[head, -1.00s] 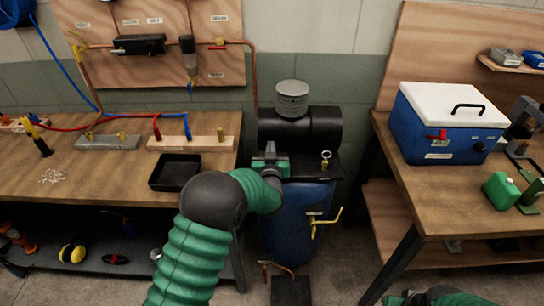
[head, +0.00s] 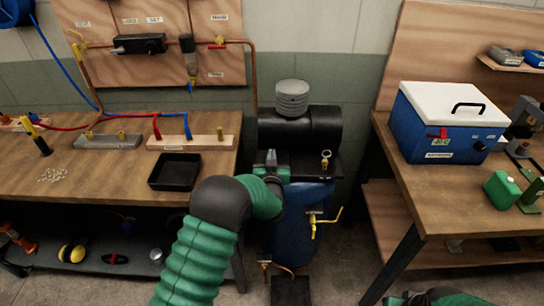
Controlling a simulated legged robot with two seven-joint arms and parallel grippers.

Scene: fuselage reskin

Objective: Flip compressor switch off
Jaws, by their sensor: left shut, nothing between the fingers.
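The compressor stands on the floor between the two benches, with a blue tank (head: 292,235), a black motor (head: 312,125) and a grey ribbed filter (head: 291,98) on top. My left gripper (head: 271,158) is shut and empty at the front left of the compressor's top, against or just before the black part below the motor. The compressor switch cannot be made out; the left gripper and wrist cover that area. A ring-topped brass fitting (head: 326,160) and a yellow valve handle (head: 328,222) are to the gripper's right.
The left workbench (head: 100,180) holds a black tray (head: 175,171), brass-fitted blocks and red and blue hoses. The right bench (head: 440,195) holds a blue cooler box (head: 445,140). Copper pipe (head: 254,80) runs down the wall behind the compressor.

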